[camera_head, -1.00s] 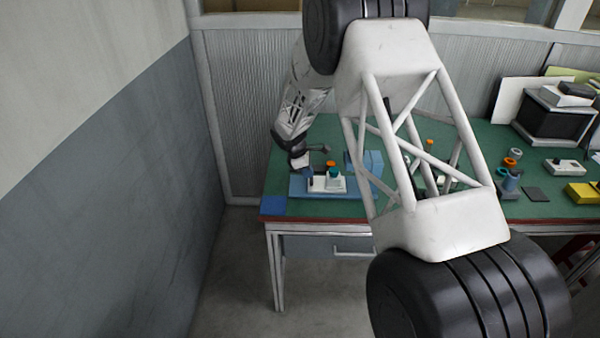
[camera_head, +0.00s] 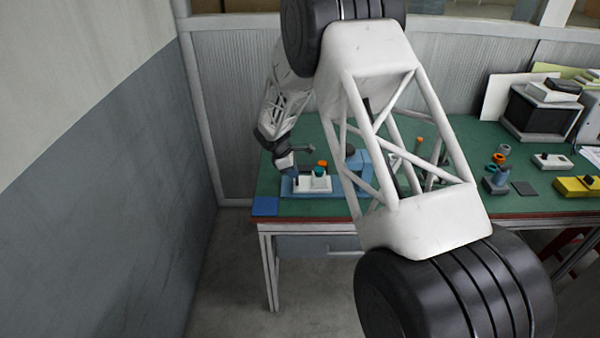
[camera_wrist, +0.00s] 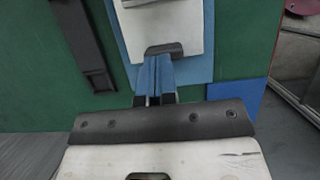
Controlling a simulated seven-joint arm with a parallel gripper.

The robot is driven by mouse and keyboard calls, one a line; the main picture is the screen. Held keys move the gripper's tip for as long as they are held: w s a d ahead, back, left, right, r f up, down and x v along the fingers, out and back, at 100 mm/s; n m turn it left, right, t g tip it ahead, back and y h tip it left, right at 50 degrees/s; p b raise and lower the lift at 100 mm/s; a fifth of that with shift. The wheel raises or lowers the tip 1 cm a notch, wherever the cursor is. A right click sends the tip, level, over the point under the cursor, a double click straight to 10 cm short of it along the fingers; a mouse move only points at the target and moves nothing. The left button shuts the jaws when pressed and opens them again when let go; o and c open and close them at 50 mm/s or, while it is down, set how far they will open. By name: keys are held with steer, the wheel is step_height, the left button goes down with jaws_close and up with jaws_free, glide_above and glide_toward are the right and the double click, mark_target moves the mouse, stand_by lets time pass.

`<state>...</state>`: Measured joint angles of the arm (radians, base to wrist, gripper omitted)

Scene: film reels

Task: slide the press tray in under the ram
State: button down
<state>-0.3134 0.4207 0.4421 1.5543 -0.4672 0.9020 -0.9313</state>
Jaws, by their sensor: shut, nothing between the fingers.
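The white press tray (camera_head: 316,184) lies on the blue press base (camera_head: 286,188) at the left end of the green bench. An orange and a green round piece show at it in the head view. In the wrist view the tray (camera_wrist: 172,22) has a dark grip (camera_wrist: 165,50) at its near end. My gripper (camera_head: 296,178) is down at the tray's left end. In the wrist view its blue fingers (camera_wrist: 157,62) are shut and empty, with their tips against or just beside the dark grip. The blue press body (camera_head: 360,165) is partly hidden by my arm; I cannot make out the ram clearly.
A blue square pad (camera_head: 265,206) lies at the bench's front left corner. A dark bar (camera_wrist: 82,45) lies left of the tray in the wrist view. Small cups (camera_head: 497,170), a yellow block (camera_head: 577,187) and a black box (camera_head: 536,110) stand to the right.

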steer(key=v, duration=1)
steer(key=shift+a, duration=0.25)
steer(key=a, duration=0.7)
steer(key=shift+s, duration=0.3)
steer(key=shift+f, duration=0.15)
steer(key=shift+f, duration=0.15)
steer(key=x, duration=0.9)
steer(key=shift+d+f, duration=0.25)
steer(key=shift+d, duration=1.95)
steer(key=shift+d, duration=0.1)
